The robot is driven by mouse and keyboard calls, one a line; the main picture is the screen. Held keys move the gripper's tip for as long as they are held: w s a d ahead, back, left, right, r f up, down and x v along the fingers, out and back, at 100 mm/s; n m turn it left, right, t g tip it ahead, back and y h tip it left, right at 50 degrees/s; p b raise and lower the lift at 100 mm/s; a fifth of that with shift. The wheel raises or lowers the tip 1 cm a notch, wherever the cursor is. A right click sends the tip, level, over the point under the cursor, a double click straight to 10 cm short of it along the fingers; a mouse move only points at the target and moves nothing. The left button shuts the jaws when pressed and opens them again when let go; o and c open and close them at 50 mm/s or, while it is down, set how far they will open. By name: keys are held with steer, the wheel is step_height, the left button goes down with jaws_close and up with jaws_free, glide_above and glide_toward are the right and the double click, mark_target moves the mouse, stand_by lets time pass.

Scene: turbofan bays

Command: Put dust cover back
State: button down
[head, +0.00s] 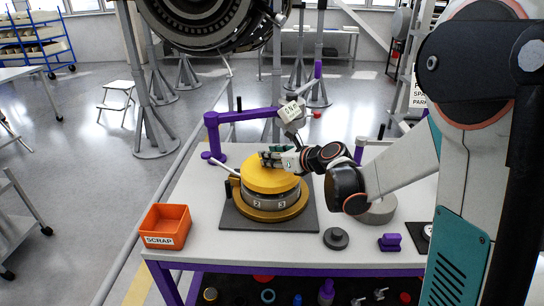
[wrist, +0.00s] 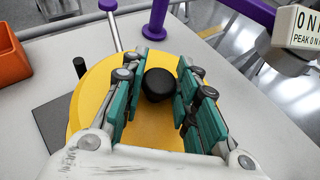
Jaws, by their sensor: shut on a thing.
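The yellow dust cover (head: 268,180) is a round disc with a black knob (wrist: 159,86) in its middle. My gripper (head: 274,160) comes in from the right, and its green-padded fingers are shut around the knob in the wrist view. The cover lies level over the grey metal drum (head: 262,202) with number labels 2 and 3. I cannot tell whether it is fully seated or slightly raised. The drum stands in a yellow base ring (head: 270,214) on a dark mat (head: 232,219). The drum's top is hidden under the cover.
A purple arm post (head: 213,140) carries a labelled gauge head (head: 291,112) close behind my gripper. An orange scrap bin (head: 166,226) stands at the table's left. A dark disc (head: 336,238) and a purple block (head: 390,242) lie right of the mat.

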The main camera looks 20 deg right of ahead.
steer(key=shift+f, duration=0.15)
steer(key=c, duration=1.2)
jaws_free()
steer(key=shift+c, duration=0.2)
steer(key=shift+r+p, duration=0.3)
steer(key=shift+r, duration=0.15)
steer(key=p+v, duration=0.3)
steer(key=v, duration=0.9)
steer(key=shift+r+p, duration=0.25)
steer(key=shift+p, duration=0.1)
steer(key=shift+a+r, duration=0.1)
